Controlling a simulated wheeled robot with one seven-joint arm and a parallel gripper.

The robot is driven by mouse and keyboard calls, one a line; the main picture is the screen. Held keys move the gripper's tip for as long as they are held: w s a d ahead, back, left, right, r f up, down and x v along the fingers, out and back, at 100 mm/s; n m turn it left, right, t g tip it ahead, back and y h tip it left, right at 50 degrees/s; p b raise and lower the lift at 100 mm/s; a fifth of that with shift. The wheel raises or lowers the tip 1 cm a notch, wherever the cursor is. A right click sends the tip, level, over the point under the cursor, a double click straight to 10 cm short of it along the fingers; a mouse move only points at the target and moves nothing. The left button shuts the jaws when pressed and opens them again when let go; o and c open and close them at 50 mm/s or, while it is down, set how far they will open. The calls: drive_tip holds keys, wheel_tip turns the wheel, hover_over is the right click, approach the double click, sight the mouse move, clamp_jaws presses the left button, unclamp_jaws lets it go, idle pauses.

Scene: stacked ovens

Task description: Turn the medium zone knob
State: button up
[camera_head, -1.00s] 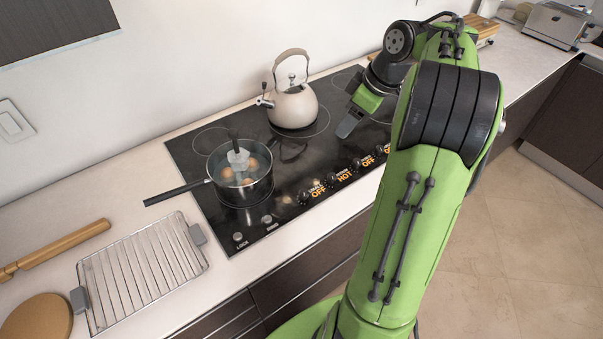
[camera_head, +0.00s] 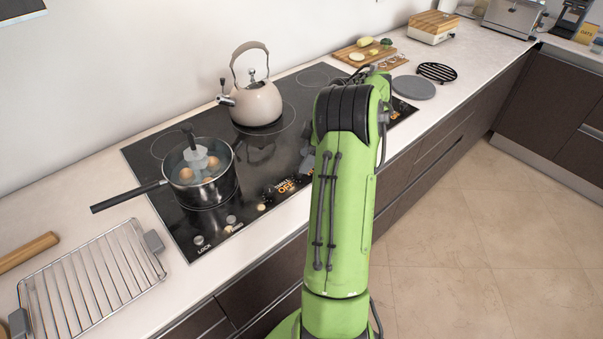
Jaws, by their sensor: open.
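The black cooktop (camera_head: 160,205) lies in the counter with a row of knobs along its front edge. One knob (camera_head: 268,192) beside an orange OFF label shows just left of my arm. The knobs further right, with the medium zone knob seemingly among them, are hidden behind my green arm. My gripper (camera_head: 307,160) is mostly hidden too; only a grey finger part shows at the arm's left side, low over the cooktop near the knob row. Whether it touches a knob cannot be seen.
A pot (camera_head: 203,190) with eggs stands on the left front zone, its handle pointing left. A beige kettle (camera_head: 256,102) stands behind. A wire rack (camera_head: 90,280) lies left. A cutting board (camera_head: 345,55), grey disc (camera_head: 413,88) and black trivet (camera_head: 437,72) lie beyond the cooktop.

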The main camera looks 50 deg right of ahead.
drive_tip(key=x, duration=0.3)
drive_tip(key=shift+w+a+f+b, duration=0.1)
drive_tip(key=shift+w+f+b, duration=0.05)
drive_tip(key=shift+f+b, duration=0.2)
clamp_jaws()
